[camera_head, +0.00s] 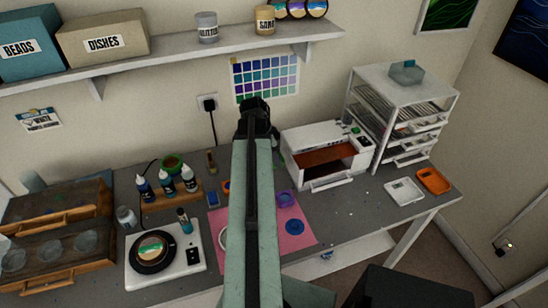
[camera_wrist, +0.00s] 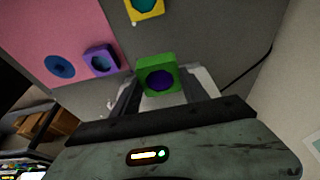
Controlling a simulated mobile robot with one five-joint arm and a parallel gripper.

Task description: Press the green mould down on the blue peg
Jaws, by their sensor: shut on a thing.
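The green mould (camera_wrist: 144,78) is a square block with a round dark blue-purple middle. My gripper (camera_wrist: 168,88) is shut on it, with a pale finger on either side in the wrist view. A round blue piece (camera_wrist: 60,66) lies on the pink mat, to the left of the held mould in the wrist view. It also shows in the head view (camera_head: 294,227), near the mat's right side. I cannot tell whether it is the blue peg.
A purple mould (camera_wrist: 102,61) lies close to the blue piece, and a yellow one (camera_wrist: 145,8) lies farther off. The pink mat (camera_head: 303,241) is partly behind my arm. A white open-fronted machine (camera_head: 310,139) stands at the back right. A white hotplate (camera_head: 187,237) stands left.

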